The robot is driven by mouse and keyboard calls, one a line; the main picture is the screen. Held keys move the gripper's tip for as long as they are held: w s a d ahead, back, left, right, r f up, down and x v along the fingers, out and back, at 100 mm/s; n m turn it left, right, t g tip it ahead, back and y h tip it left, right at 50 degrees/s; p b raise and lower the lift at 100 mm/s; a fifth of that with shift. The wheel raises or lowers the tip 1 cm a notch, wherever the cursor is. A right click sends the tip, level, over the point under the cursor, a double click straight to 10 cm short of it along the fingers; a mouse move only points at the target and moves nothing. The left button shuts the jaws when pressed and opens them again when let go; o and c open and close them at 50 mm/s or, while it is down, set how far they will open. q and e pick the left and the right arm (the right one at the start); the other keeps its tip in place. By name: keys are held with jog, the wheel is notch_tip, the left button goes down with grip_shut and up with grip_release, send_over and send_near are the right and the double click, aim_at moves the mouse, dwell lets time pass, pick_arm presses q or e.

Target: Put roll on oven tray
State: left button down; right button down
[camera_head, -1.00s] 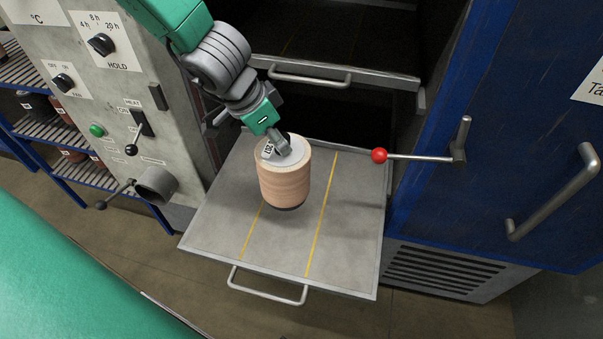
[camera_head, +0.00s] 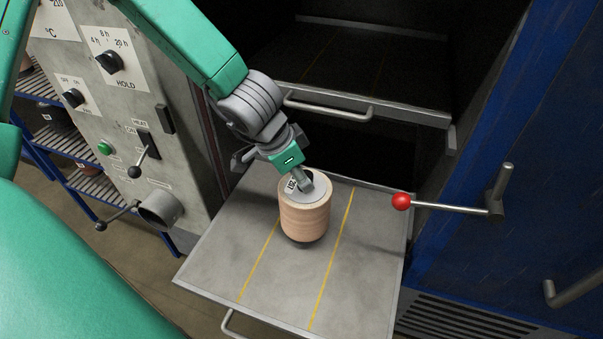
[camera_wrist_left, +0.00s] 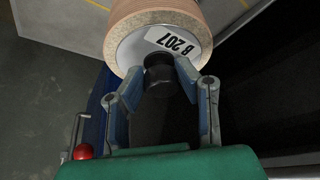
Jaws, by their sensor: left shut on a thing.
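The roll (camera_head: 305,218) is a light tan cylinder with a pale, labelled top, upright over the pulled-out oven tray (camera_head: 370,285). My left gripper (camera_head: 304,184) is shut on it from above, at the top centre. In the left wrist view the roll (camera_wrist_left: 150,16) shows its end with the label "B 207", and the gripper's fingers (camera_wrist_left: 158,82) close on a dark stub at its centre. A dark base shows under the roll; whether it touches the tray is hard to tell. The tray is grey with two yellow lines. My right gripper is not in view.
A lever with a red ball (camera_head: 401,201) sticks out from the blue oven door (camera_head: 480,210) right of the tray. Another tray (camera_head: 400,110) is above, inside the dark oven. A control panel (camera_head: 115,120) stands at left. The tray's front and right are bare.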

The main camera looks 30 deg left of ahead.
aim_at(305, 218)
pick_arm(q)
jog(key=f, duration=0.1)
jog(key=f+b, duration=0.1)
jog(key=f, duration=0.1)
jog(key=shift+d+f, duration=0.15)
jog(key=shift+d, duration=0.2)
jog(key=shift+a, duration=0.1)
jog(key=c, duration=1.2)
grip_release()
jog(key=shift+s+a, duration=0.1)
